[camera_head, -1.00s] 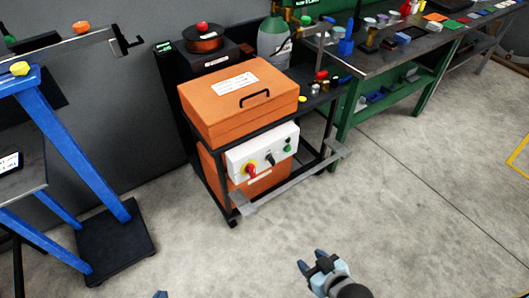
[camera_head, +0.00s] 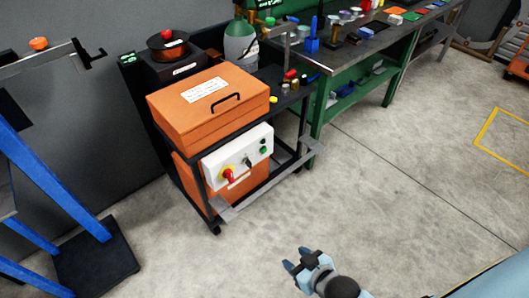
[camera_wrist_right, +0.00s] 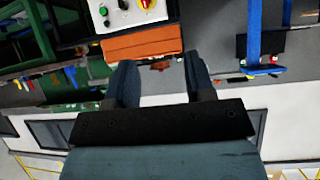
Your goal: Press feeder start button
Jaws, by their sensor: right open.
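A white control panel (camera_head: 237,158) is on the front of an orange feeder cabinet. It carries a green button (camera_head: 263,150) at its right, a black knob (camera_head: 248,161) in the middle and a red-and-yellow switch (camera_head: 227,174) at its left. In the right wrist view the panel shows upside down at the top, with the green button (camera_wrist_right: 103,11) at its left end. My right gripper (camera_head: 296,258) is open and empty, over the floor in front of the cabinet and well apart from the panel. My left gripper is not in view.
The orange box (camera_head: 207,104) sits on top of the black cart. A grey metal bar (camera_head: 265,183) runs low in front of the cart. A green workbench (camera_head: 330,120) stands to the right, a blue frame (camera_head: 50,180) to the left. The floor in front is clear.

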